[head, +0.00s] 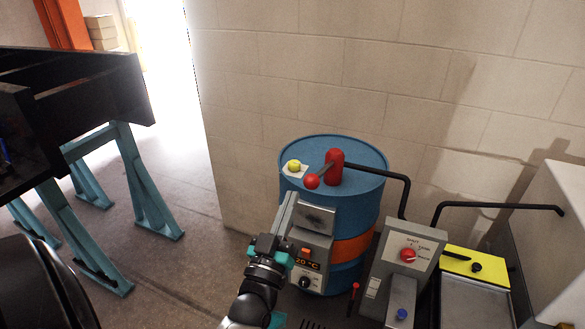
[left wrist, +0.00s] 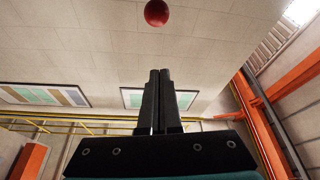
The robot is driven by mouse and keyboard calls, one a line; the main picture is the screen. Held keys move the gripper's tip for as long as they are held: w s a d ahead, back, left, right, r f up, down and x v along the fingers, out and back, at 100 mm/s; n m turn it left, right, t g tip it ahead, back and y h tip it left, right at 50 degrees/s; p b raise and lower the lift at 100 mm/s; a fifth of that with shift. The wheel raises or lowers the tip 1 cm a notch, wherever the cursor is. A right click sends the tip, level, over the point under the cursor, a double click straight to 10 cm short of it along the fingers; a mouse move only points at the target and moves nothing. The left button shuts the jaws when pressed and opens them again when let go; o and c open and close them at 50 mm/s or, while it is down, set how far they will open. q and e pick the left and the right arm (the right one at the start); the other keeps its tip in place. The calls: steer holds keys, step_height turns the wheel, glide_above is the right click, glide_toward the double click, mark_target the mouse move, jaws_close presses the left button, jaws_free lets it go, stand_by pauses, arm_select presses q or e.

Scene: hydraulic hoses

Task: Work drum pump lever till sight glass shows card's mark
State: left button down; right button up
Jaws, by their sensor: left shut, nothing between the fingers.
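The blue drum (head: 352,205) with an orange band stands against the wall in the head view. A red pump body (head: 336,167) rises from its lid, with a grey lever ending in a red ball knob (head: 312,181). The knob also shows at the top of the left wrist view (left wrist: 156,12). My left gripper (head: 291,197) is shut and empty, pointing up just left of and below the knob, apart from it. Its closed fingers (left wrist: 160,73) stand below the knob in the wrist view. I cannot make out a sight glass or a marked card. My right gripper is not in view.
A grey box with a 20 °C display (head: 307,262) is on the drum's front. A yellow ball (head: 293,165) sits on a white patch on the lid. Right stand a grey control box (head: 400,262) with a red knob and a yellow-topped tray (head: 474,264). Black pipes cross there.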

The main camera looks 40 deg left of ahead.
arm_select(q)
steer(key=shift+r, duration=0.1)
stand_by(0.3)
step_height(320, 180, up, 4)
steer(key=p, duration=0.2)
glide_above(307, 179)
steer(key=s, duration=0.1)
steer(key=shift+s+d+f, duration=0.1)
steer(key=shift+d+f, duration=0.1)
steer(key=shift+f, duration=0.9)
steer(key=shift+d+f, duration=0.15)
steer(key=shift+f, duration=0.9)
